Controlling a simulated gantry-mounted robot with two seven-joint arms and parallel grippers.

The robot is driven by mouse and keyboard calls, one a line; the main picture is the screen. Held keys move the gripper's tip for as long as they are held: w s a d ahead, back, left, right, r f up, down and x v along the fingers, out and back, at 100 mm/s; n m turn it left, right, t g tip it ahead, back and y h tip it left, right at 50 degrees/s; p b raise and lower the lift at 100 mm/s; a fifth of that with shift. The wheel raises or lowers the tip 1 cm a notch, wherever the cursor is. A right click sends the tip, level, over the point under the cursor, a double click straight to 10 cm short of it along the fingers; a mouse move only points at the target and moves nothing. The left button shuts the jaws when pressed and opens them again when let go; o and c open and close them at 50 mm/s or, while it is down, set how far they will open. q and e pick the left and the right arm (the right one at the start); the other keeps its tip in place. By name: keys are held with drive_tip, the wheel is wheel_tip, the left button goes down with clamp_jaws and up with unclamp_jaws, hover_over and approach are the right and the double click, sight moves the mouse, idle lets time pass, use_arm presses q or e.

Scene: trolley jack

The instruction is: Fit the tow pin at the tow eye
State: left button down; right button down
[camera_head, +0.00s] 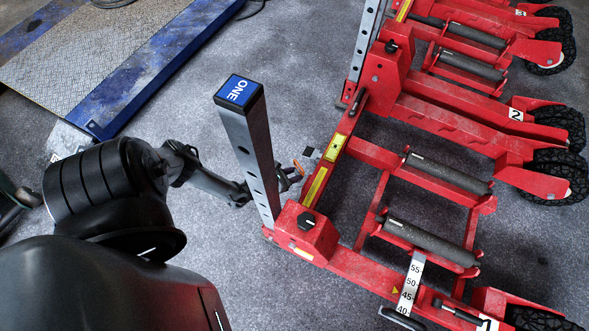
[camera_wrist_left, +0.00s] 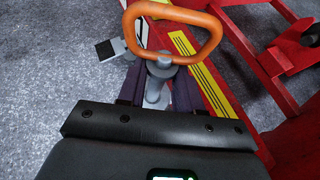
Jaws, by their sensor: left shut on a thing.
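My left gripper (camera_head: 284,180) reaches behind the blue-topped post from the left and is partly hidden by it. In the left wrist view the gripper (camera_wrist_left: 156,88) is shut on the tow pin (camera_wrist_left: 156,70). The pin has a grey shank and an orange loop handle (camera_wrist_left: 212,47). The orange handle also shows small in the head view (camera_head: 298,167), close beside the red trolley jack frame (camera_head: 322,168). A small dark square piece (camera_wrist_left: 108,48) sits by the pin; I cannot tell what it is. The tow eye cannot be made out, and the pin's lower end is hidden.
The upright post with a blue cap (camera_head: 239,92) stands between my arm's forearm and the red frame. Black rollers (camera_head: 448,173) and rubber wheels (camera_head: 562,178) lie to the right. A blue ramp (camera_head: 105,60) is at upper left. Grey floor (camera_head: 290,60) is open between.

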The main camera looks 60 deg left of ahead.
use_arm(q)
drive_tip(key=shift+f+b, duration=0.85)
drive_tip(key=shift+f, duration=0.25)
drive_tip(key=shift+f+b, duration=1)
drive_tip(key=shift+f, duration=0.1)
drive_tip(key=shift+f+b, duration=0.65)
drive_tip(key=shift+f, duration=0.15)
drive_tip(key=shift+r, duration=0.2)
drive_tip(key=shift+r+p, duration=0.95)
drive_tip(key=shift+p, duration=0.25)
drive_tip(key=shift+r+p, duration=1.55)
drive_tip(key=shift+p, duration=0.1)
drive_tip(key=shift+r+p, duration=0.9)
